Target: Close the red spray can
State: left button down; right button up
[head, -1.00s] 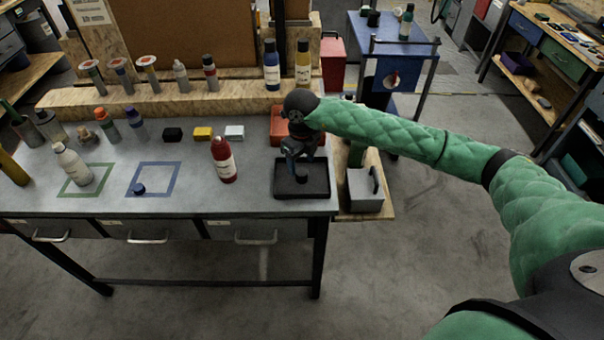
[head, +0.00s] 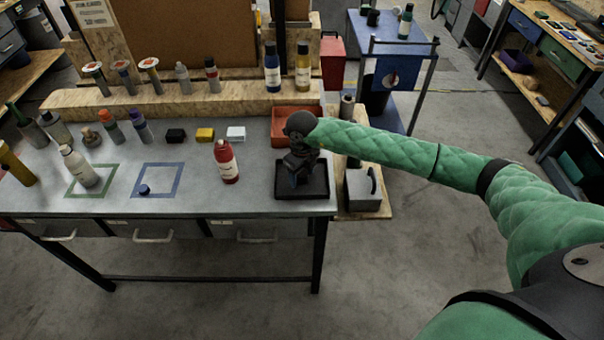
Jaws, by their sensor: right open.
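The red spray can (head: 227,162) stands upright on the grey workbench (head: 200,203), right of the blue-outlined square (head: 174,178). It has a white label; its top is too small to tell whether a cap is on it. A small dark blue cap-like piece (head: 143,189) lies at the lower left of the blue square. My right gripper (head: 298,180) is over the black tray (head: 313,193), to the right of the can and apart from it. It is open; its fingers are dark against the tray and hard to make out. My left gripper is out of view.
Black, yellow and white blocks (head: 205,134) sit behind the can. Several bottles stand on the wooden ledge (head: 160,99). A red bin (head: 284,122) is behind my right gripper. The bench between can and tray is clear.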

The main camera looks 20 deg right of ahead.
aim_at(302, 173)
jog(key=c, duration=1)
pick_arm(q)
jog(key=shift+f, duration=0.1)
pick_arm(e)
jog(key=shift+c, duration=0.2)
